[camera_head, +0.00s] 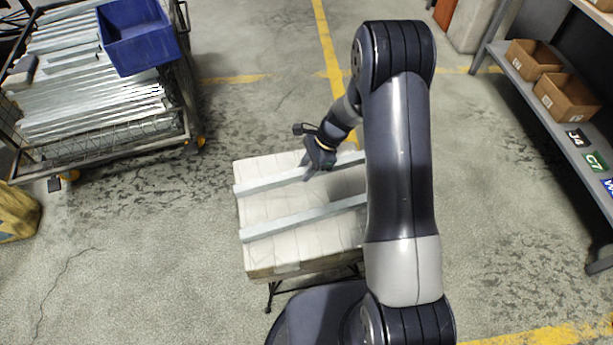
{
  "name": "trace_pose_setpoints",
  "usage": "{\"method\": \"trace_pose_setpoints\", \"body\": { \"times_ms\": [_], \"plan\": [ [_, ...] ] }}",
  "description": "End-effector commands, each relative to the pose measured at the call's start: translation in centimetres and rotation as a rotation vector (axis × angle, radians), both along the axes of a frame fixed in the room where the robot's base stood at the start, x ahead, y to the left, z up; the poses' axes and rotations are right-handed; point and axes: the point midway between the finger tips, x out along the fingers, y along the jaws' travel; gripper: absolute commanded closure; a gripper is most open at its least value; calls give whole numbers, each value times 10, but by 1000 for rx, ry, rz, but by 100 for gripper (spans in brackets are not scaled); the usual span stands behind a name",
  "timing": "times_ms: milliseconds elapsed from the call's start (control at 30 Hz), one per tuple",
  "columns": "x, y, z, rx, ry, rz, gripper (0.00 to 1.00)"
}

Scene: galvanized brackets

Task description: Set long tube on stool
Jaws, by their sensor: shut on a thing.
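The stool (290,268) stands in the middle, with a pale, cracked-looking top and thin dark legs. Two long grey galvanized tubes lie across its top in this view, roughly parallel and slanting up to the right. My gripper (313,171) is shut on the far long tube (268,183), near its middle. That tube is over the stool top; I cannot tell whether it touches it. The near tube (290,220) rests on the stool top, apart from my gripper. My arm hides the right ends of both tubes and the stool's right side.
A wire cart (90,150) at the upper left holds several metal profiles and a blue bin (140,40). A shelf (530,105) with cardboard boxes (565,98) stands at the right. A yellow object (18,215) is at the left edge. Floor left of the stool is clear.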

Motion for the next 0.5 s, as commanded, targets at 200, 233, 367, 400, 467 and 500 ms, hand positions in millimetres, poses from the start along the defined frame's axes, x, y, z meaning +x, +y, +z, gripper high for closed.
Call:
{"method": "trace_pose_setpoints", "body": {
  "times_ms": [200, 233, 367, 400, 467, 500],
  "plan": [
    [0, 0, -30, 1, 2, 0, 100],
    [0, 0, -31, 1, 2, 0, 100],
    [0, 0, -31, 1, 0, 0, 100],
    [0, 0, -31, 1, 0, 0, 100],
    [0, 0, -31, 1, 0, 0, 100],
    [0, 0, -32, 1, 0, 0, 100]
  ]
}}
